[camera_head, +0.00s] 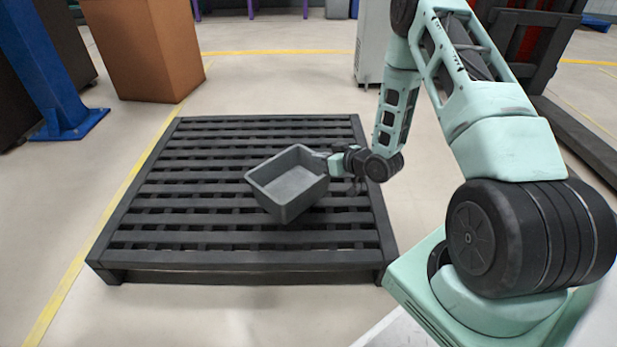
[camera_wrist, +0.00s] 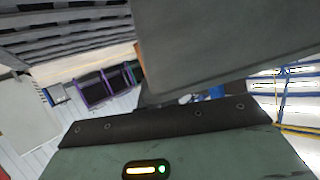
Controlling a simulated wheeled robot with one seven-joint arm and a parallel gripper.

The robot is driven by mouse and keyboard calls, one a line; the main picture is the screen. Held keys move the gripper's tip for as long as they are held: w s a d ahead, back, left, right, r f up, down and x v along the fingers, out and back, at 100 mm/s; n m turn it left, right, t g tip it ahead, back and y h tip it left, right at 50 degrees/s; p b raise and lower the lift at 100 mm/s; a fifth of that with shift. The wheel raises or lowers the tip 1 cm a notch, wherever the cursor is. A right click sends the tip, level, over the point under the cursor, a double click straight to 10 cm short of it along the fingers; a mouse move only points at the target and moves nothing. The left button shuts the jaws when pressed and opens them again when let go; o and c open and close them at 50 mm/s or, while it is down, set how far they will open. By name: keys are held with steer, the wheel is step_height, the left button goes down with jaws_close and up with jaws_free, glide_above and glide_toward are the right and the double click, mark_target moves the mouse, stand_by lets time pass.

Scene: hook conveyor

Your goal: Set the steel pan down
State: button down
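The steel pan (camera_head: 288,186) is a grey, open, empty rectangular tub over the middle right of the dark slatted pallet (camera_head: 240,255). It looks slightly tilted, and I cannot tell whether its underside touches the slats. My gripper (camera_head: 326,156) comes from the right and is shut on the pan's upper right rim. In the wrist view, the pan's flat grey wall (camera_wrist: 230,45) fills the upper right, close to the camera. The fingertips are hard to make out there.
The pallet's left half is clear. A brown box (camera_head: 147,45) and a blue post (camera_head: 45,70) stand behind it at the left. A light grey cabinet (camera_head: 372,42) stands at the back. Dark machinery (camera_head: 575,140) is at the right.

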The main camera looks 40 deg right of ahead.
mark_target(320, 174)
step_height(320, 174, down, 6)
steer(key=b, duration=0.3)
steer(key=shift+a+f, duration=0.1)
steer(key=c, duration=1.6)
jaws_free()
steer(key=shift+f, duration=0.1)
steer(key=shift+c, duration=0.2)
